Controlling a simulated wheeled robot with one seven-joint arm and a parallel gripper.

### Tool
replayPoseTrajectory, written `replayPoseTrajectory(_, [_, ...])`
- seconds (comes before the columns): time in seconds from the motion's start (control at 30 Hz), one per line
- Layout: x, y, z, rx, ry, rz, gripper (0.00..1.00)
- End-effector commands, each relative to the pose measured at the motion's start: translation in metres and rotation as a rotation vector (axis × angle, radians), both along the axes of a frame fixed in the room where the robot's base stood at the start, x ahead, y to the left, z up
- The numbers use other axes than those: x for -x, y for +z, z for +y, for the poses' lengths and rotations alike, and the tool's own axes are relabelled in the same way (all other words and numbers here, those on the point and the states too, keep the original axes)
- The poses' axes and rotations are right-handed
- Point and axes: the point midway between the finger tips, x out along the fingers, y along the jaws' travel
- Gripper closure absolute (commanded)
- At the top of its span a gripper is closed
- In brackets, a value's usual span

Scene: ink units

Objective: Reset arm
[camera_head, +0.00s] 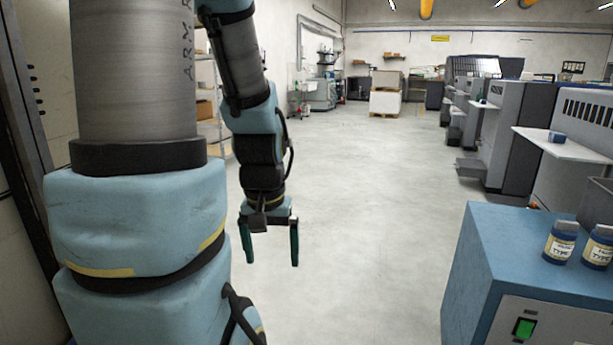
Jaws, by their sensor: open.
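My gripper (270,243) hangs pointing down left of the middle of the view. Its two dark green fingers are spread apart, with bare floor showing between them and nothing held. My arm (258,135), light blue and grey, bends down to it from the top of the picture. The gripper is above open floor and apart from every object in view.
A blue cabinet (520,240) with a green switch stands at the lower right, bearing ink bottles (560,243). Grey machines (510,130) line the right side. Shelving (207,105) is behind my arm. A wrapped pallet (385,102) stands far back. The middle floor (370,200) is clear.

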Motion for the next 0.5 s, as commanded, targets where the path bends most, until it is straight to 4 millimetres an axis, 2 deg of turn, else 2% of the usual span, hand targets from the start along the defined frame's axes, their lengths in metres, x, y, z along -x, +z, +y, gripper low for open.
replayPoseTrajectory(0.03, [0.000,0.034,0.000,0.000,0.000,0.000,0.04])
replayPoseTrajectory(0.5, [0.000,0.177,0.000,0.000,0.000,0.000,0.04])
